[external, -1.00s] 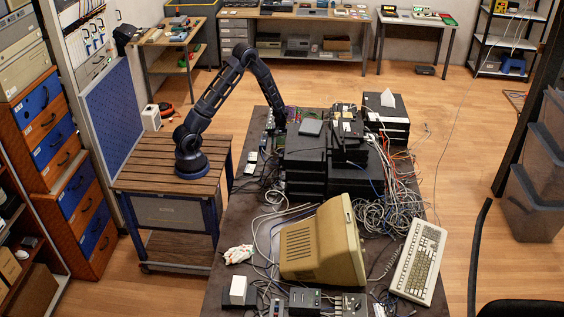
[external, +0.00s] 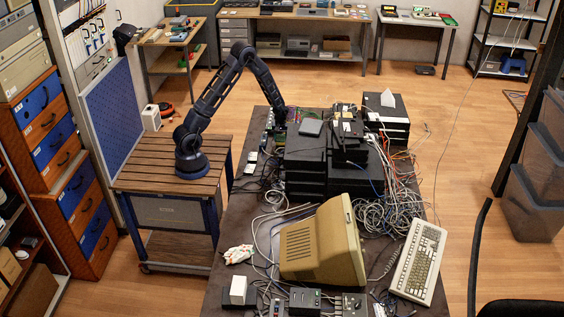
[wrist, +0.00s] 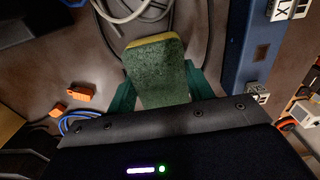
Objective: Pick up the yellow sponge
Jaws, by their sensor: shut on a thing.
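The sponge (wrist: 156,72) shows in the wrist view as a block with a rough dark green face and a yellow strip along its far edge. My gripper (wrist: 160,88) has a teal finger on each side of it, and it is shut on the sponge. The sponge's near end is hidden behind the dark gripper body. In the external view my gripper (external: 277,124) is low at the far left part of the dark table, beside the stacked black boxes. The sponge cannot be made out there.
Stacked black boxes (external: 305,160) stand just right of my gripper. A blue device (wrist: 250,42) lies right of the sponge in the wrist view, orange pieces (wrist: 80,96) lie left, and a grey cable (wrist: 135,12) lies beyond. A beige monitor (external: 318,247) and tangled cables fill the nearer table.

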